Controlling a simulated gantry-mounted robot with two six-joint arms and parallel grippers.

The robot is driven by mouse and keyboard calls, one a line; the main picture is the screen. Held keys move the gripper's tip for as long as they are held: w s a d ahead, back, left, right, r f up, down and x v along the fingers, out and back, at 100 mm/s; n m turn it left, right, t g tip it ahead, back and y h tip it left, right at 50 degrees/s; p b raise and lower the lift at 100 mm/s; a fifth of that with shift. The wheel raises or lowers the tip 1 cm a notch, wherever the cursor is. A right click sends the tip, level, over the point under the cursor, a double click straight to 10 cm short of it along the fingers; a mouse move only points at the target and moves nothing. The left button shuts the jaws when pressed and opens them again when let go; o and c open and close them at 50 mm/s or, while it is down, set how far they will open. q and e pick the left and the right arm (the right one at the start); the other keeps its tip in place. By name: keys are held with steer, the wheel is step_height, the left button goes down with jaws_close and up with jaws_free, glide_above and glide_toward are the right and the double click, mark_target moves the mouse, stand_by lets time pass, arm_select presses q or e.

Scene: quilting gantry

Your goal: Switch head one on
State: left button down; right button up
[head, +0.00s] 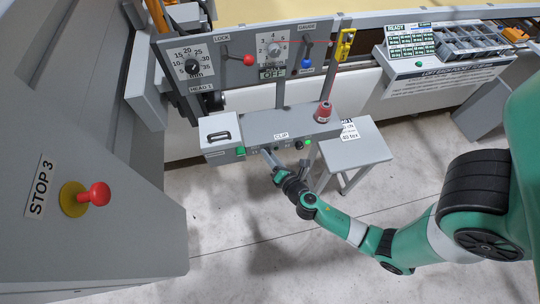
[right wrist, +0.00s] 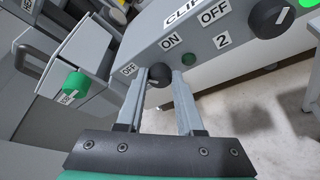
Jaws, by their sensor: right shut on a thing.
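A grey control box (head: 290,124) labelled CLIP carries a row of small dark knobs on its front. In the right wrist view, the left black knob (right wrist: 158,74) sits between an OFF label (right wrist: 128,69) and an ON label (right wrist: 171,41). My right gripper (head: 268,154) reaches up to the box front, and its fingers close on this knob from both sides. The fingers partly hide it, and I cannot tell which way it points. A second black knob (right wrist: 270,17), with its own OFF label and a 2, is to the right. My left gripper is not in view.
A green button (right wrist: 75,82) is on the lidded box at left. A red cone (head: 323,114) stands on the control box. A grey stool (head: 355,150) is close by on the right. A red STOP 3 knob (head: 98,194) is at far left.

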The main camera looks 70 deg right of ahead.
jaws_close()
steer(key=shift+s+f+m+t+h+b, duration=0.2)
steer(key=shift+m+t+b, duration=0.55)
steer(key=shift+m+b, duration=1.85)
steer(key=shift+w+f+m+t+h+b, duration=0.2)
steer(key=shift+m+t+b, duration=0.6)
steer(key=shift+b, duration=3.45)
steer(key=shift+s+f+m+t+h+b, duration=0.1)
steer(key=shift+m+t+h+b, duration=0.4)
steer(key=shift+m+b, duration=2.15)
steer(key=shift+n+b, duration=0.8)
steer(key=shift+n, duration=0.05)
